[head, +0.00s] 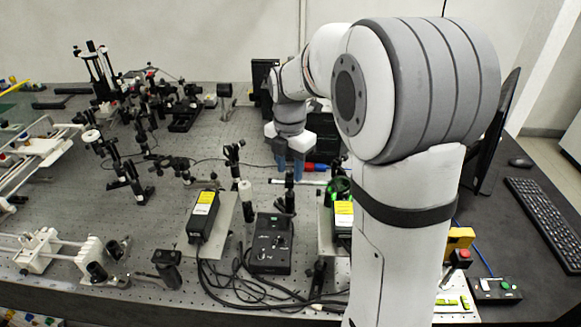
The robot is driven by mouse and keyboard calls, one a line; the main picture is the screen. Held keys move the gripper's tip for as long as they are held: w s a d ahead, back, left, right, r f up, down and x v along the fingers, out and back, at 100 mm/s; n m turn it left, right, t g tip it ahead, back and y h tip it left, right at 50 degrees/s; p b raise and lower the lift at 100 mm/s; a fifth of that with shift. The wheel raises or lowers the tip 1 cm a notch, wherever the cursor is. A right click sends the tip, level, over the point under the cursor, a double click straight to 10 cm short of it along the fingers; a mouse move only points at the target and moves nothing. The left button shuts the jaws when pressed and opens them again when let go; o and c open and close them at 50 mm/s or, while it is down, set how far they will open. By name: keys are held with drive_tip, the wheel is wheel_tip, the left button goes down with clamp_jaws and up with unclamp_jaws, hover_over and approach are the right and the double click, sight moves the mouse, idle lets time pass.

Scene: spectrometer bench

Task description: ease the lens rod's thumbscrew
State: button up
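My gripper (290,168) points down over the middle of the bench, with two blue fingertips side by side. The view is too small to tell whether they are apart or closed on something. A dark upright post (289,187) stands just below the fingertips in the picture; I cannot tell whether they touch it. A round mount with a green glow (338,188) is to the right of the gripper, partly hidden by my arm. Several black rods and optic holders stand on the bench. I cannot single out the lens rod or its thumbscrew.
A black box with knobs (270,245) and a yellow-labelled black unit (203,214) stand in front of the gripper, with loose cables (245,285). Dense optics (150,95) fill the back left. A monitor (497,130) and keyboard (548,215) are at right.

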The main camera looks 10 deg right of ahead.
sight(290, 172)
wheel_tip(290, 172, up, 7)
drive_tip(key=shift+r, duration=0.2)
drive_tip(key=shift+s, duration=0.1)
drive_tip(key=s+f+m+t, duration=0.1)
drive_tip(key=s+f+m, duration=0.2)
drive_tip(key=s+m, duration=0.7)
drive_tip(key=s+f+m+t, duration=0.2)
drive_tip(key=s+f+m, duration=0.1)
drive_tip(key=s+m, duration=0.8)
drive_tip(key=m, duration=0.4)
drive_tip(key=shift+d, duration=0.3)
